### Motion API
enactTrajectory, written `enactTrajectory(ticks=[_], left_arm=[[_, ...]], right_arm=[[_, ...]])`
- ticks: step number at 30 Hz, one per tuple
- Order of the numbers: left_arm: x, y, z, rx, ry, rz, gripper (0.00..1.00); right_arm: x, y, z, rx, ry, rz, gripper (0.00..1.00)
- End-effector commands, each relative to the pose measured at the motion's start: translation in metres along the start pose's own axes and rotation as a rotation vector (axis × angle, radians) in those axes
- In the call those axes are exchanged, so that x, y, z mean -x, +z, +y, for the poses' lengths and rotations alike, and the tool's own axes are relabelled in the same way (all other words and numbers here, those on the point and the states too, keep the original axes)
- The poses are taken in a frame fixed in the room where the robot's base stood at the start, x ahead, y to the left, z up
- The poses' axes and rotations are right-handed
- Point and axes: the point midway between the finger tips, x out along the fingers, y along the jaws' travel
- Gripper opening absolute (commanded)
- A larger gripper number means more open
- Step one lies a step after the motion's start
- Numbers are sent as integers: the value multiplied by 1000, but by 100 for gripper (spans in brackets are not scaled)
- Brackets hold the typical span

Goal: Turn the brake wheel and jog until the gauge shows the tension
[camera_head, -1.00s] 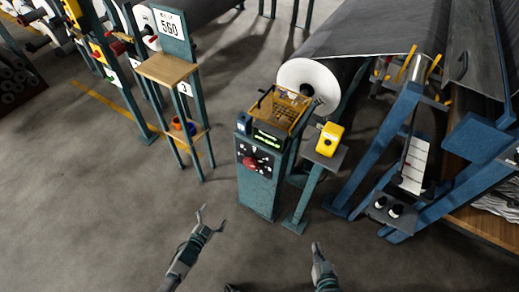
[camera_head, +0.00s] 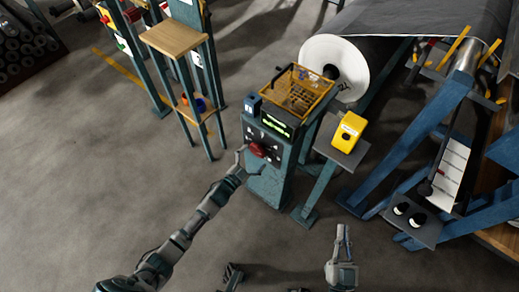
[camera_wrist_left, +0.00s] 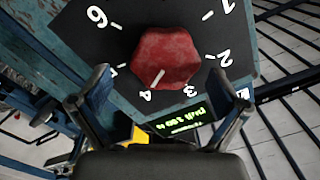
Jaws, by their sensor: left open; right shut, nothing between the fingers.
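The red brake wheel (camera_head: 258,150) is a faceted knob on the front of the teal console (camera_head: 268,187). In the left wrist view the red wheel (camera_wrist_left: 166,56) sits on a dark dial numbered around it, its white mark toward the 4. A green-lit display (camera_head: 275,124) is above the wheel on the console; in the left wrist view the display (camera_wrist_left: 182,127) is hard to read. My left gripper (camera_head: 242,158) is open at the wheel, fingers to either side and not visibly closed on it. My right gripper (camera_head: 342,230) is shut and empty, low over the floor.
A yellow box (camera_head: 347,129) stands on a post right of the console. A yellow wire basket (camera_head: 297,92) tops the console. A large white-ended roll (camera_head: 334,66) is behind. A wooden-topped stand (camera_head: 174,39) is at left.

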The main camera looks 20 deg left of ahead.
Motion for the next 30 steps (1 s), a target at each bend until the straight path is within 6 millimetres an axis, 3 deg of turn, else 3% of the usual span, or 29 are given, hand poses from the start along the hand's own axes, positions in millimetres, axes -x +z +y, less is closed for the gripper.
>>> enactTrajectory(ticks=[6,17,19,25,30], left_arm=[[-28,8,-3,10,-1,-1,99],[-36,3,-3,6,-1,0,99],[-36,2,-2,4,-1,0,89],[-36,2,-1,4,0,1,39],[-36,2,-1,20,3,3,38]], right_arm=[[1,-18,-11,-2,-6,141,0],[2,-25,-9,-8,-7,185,0],[3,-24,-8,-8,-6,184,0],[1,-23,-9,-6,-7,181,0],[0,-24,-8,-4,-7,179,0]])
